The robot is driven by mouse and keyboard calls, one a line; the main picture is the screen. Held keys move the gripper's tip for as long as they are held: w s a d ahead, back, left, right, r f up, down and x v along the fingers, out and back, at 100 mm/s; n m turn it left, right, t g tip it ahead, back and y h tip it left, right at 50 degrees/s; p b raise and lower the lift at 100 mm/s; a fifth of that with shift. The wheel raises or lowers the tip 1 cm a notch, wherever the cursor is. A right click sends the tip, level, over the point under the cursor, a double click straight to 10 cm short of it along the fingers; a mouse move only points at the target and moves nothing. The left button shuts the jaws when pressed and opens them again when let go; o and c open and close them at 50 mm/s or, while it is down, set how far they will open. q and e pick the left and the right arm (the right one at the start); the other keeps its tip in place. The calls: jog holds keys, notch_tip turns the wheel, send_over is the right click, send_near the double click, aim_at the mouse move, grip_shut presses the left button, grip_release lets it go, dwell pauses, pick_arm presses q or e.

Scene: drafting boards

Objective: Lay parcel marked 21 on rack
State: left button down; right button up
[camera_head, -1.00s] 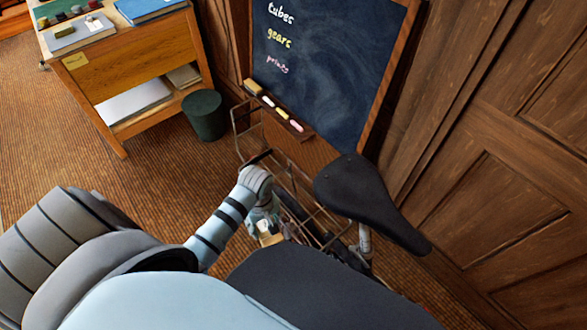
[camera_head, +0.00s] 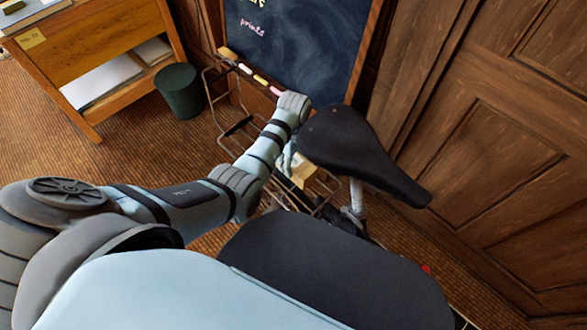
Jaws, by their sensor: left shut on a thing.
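A small cream-tan parcel (camera_head: 302,172) is held by my left gripper (camera_head: 291,162), just left of and below the bicycle saddle. The gripper is shut on it; the fingers are partly hidden by my wrist. No number on the parcel can be read. The wire rack (camera_head: 238,125) of the bicycle stretches behind the saddle, partly covered by my left arm. The parcel shows in front of the rack's near part; I cannot tell whether it touches the wires. My right gripper is not in view.
The dark saddle (camera_head: 352,150) stands close to the right of the parcel. A chalkboard (camera_head: 300,50) with a chalk ledge rises behind the rack. A wooden desk (camera_head: 110,50) and a dark green bin (camera_head: 180,92) stand at the left. Panelled wood fills the right.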

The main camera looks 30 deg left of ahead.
aim_at(294, 161)
pick_arm(q)
notch_tip(294, 161, down, 3)
jog(key=shift+s+r+b, duration=0.1)
jog(key=shift+s+b, duration=0.05)
jog(key=shift+b, duration=0.2)
jog(key=shift+r, duration=0.15)
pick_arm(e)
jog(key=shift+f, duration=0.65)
pick_arm(q)
jog(key=c, duration=0.7)
grip_release()
notch_tip(294, 161, up, 8)
jog(key=p, duration=0.4)
jog(key=shift+f, duration=0.2)
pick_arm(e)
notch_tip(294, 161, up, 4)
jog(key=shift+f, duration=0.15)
